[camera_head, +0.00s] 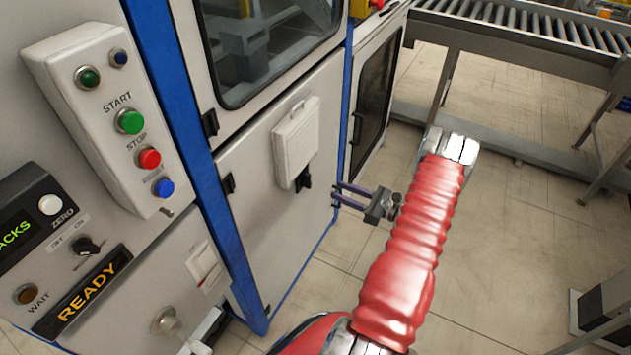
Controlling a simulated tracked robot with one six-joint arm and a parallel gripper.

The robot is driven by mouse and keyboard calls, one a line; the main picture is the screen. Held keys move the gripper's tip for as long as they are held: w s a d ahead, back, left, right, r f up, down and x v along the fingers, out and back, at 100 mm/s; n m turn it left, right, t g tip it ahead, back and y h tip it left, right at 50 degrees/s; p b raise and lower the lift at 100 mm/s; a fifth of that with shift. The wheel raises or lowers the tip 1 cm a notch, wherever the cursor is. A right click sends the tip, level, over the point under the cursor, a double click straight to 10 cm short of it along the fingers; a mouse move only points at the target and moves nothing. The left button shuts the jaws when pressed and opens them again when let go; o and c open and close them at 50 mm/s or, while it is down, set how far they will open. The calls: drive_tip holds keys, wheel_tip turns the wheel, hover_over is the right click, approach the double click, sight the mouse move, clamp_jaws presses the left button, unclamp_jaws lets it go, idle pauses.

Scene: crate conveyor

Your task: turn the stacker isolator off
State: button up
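A black rotary knob (85,247) with small OFF and ON marks sits on the cabinet front at the lower left, beside a lit READY sign (93,290). A grey round knob (166,321) is lower down on the cabinet, partly cut by the view. No label reading isolator is legible, so I cannot tell which control it is. My gripper (338,195) is in the middle of the view, its two thin fingers pointing left with a gap between them. It is open and empty, near the cabinet door's right edge and well right of both knobs.
A white button box (95,110) with START and STOP buttons is on the upper left. A white covered box (296,142) and black latch (304,182) are on the cabinet door. A roller conveyor (530,35) stands at the back right. The floor right of my arm is mostly clear.

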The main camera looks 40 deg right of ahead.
sight(311, 179)
drive_tip(key=x, duration=1)
drive_tip(key=shift+w, duration=0.35)
clamp_jaws()
